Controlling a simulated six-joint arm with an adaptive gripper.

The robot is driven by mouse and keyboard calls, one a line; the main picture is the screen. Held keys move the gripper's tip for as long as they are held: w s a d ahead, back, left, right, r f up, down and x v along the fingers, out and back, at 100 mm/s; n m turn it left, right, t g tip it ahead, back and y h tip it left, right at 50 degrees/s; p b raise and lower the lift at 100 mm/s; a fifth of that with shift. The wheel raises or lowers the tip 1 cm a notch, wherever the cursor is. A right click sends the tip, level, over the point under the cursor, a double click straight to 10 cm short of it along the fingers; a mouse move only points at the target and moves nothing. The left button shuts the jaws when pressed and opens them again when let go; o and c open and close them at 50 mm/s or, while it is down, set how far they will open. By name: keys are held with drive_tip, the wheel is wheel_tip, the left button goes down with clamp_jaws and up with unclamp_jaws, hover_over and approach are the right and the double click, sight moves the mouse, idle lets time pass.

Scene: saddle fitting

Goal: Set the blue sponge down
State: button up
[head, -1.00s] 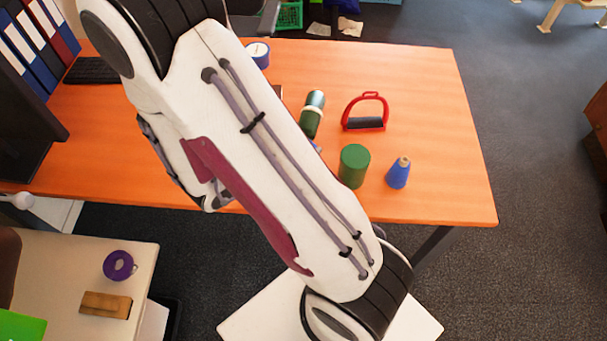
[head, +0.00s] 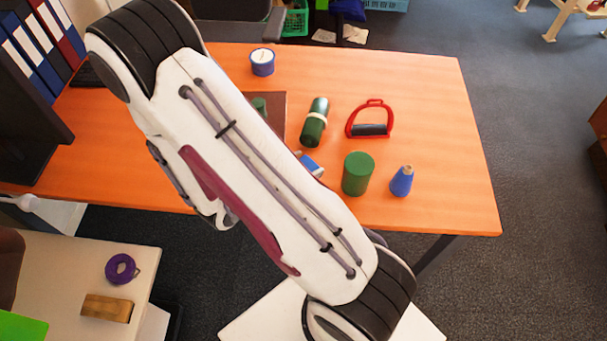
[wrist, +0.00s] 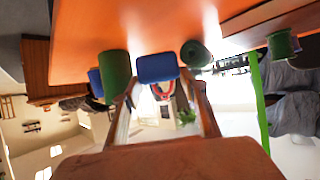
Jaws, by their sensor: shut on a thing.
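The blue sponge (head: 311,165) shows in the head view as a blue and white piece beside my forearm, left of the green cylinder. In the wrist view, where the table is at the top, the sponge (wrist: 157,68) is between the tips of my gripper (wrist: 167,84). My gripper is shut on it. The sponge is low, close to the table top (head: 430,90); I cannot tell whether it touches. In the head view my forearm hides the gripper and part of the sponge.
A dark brown mat (head: 278,108) is partly hidden by my forearm. A blue tape roll (head: 262,63) stands farther back. The table's right side is clear.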

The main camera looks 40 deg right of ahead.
idle(0.4)
drive_tip(key=shift+f, duration=2.1)
drive_tip(key=o, duration=1)
drive_tip(key=shift+f, duration=0.1)
drive_tip(key=shift+v, duration=1.2)
drive_tip(key=v, duration=0.9)
drive_tip(key=shift+a, duration=0.35)
